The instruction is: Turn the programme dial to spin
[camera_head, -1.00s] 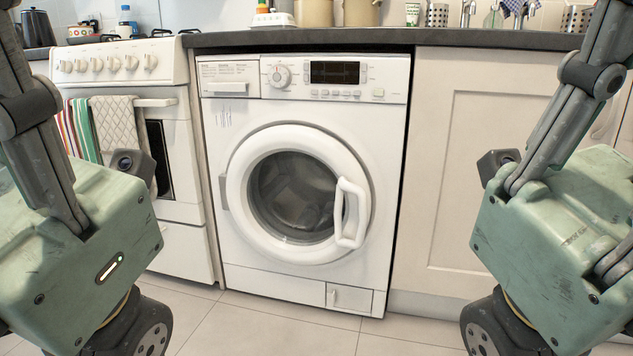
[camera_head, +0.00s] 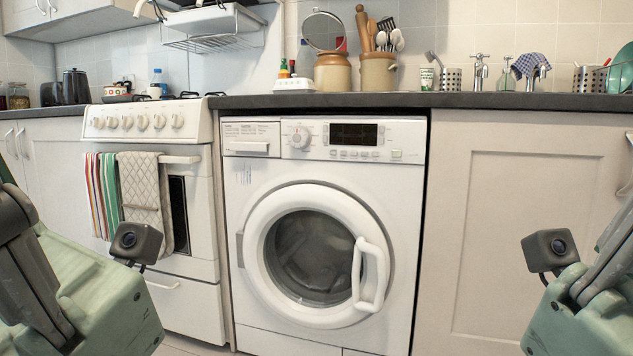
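The white washer (camera_head: 388,205) stands under the dark counter. Its round programme dial (camera_head: 300,137) is at the upper left of the control panel, between the detergent drawer (camera_head: 251,139) and the dark display (camera_head: 354,134). The dial's setting is too small to read. The round door (camera_head: 258,212) looks closed, with a white handle (camera_head: 371,274) on its right. Parts of my two arms show at the lower left and lower right, apart from the washer. The fingertips of both grippers are out of view.
A white cooker (camera_head: 190,290) with knobs stands left of the washer, with striped and quilted towels (camera_head: 145,195) on its rail. A cream cupboard (camera_head: 540,190) is on the right. The counter (camera_head: 470,100) overhangs the washer and holds jars, utensils and taps.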

